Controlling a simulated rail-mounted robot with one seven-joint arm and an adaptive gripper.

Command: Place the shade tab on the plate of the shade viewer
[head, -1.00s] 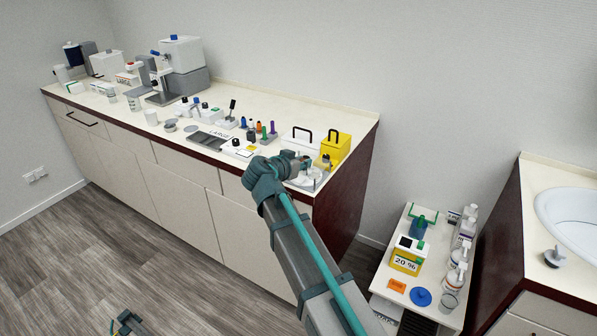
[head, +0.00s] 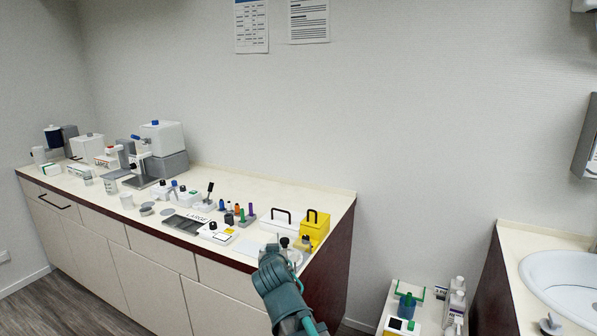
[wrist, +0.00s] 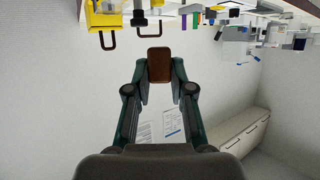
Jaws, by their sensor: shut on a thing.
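My gripper (head: 272,252) is raised in front of the counter's right end in the head view. In the wrist view, my gripper (wrist: 160,84) is shut on a small brown rectangular piece with rounded corners, the shade tab (wrist: 159,64). The tab is held between the two fingertips, clear of any surface. I cannot pick it out surely in the head view. A white device with a dark knob and a yellow square (head: 217,232) sits left of the gripper, near the counter's front edge. I cannot tell whether it is the shade viewer; its plate is not clearly visible.
A yellow box (head: 316,227) with a black handle and a white box (head: 281,228) stand behind the gripper. Several coloured bottles and a grey tray (head: 188,223) lie to the left. A low cart (head: 430,315) and a sink (head: 565,278) are at right.

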